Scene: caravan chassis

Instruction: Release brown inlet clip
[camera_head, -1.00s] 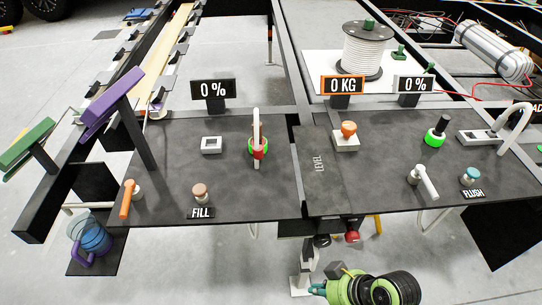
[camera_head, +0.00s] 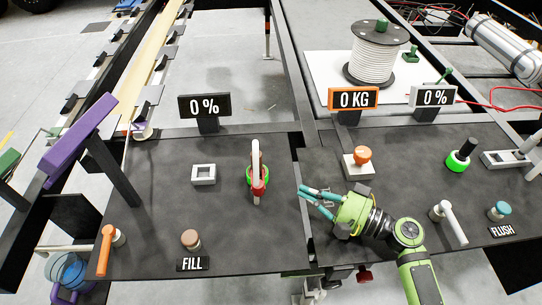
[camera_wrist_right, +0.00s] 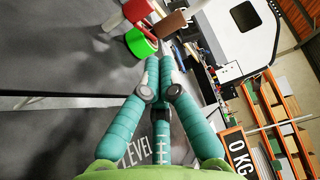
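A white handle with a red part (camera_head: 258,187) stands in a bright green ring (camera_head: 245,180) on the left dark panel. In the right wrist view the green ring (camera_wrist_right: 140,43) and a brown block (camera_wrist_right: 173,24) beside it show ahead of my fingers. I cannot tell whether this block is the brown inlet clip. My right gripper (camera_head: 303,193) has teal fingers pointing left, over the seam between the panels. It is to the right of the ring and apart from it. Its fingertips (camera_wrist_right: 160,65) lie close together with nothing seen between them. My left gripper is out of view.
A brown knob (camera_head: 190,239) stands by the FILL label, with an orange lever (camera_head: 106,250) to its left. An orange knob (camera_head: 361,157) is just behind my right gripper. Display signs, such as "0 KG" (camera_head: 353,99), stand along the back edge. A white square frame (camera_head: 203,174) lies left of the ring.

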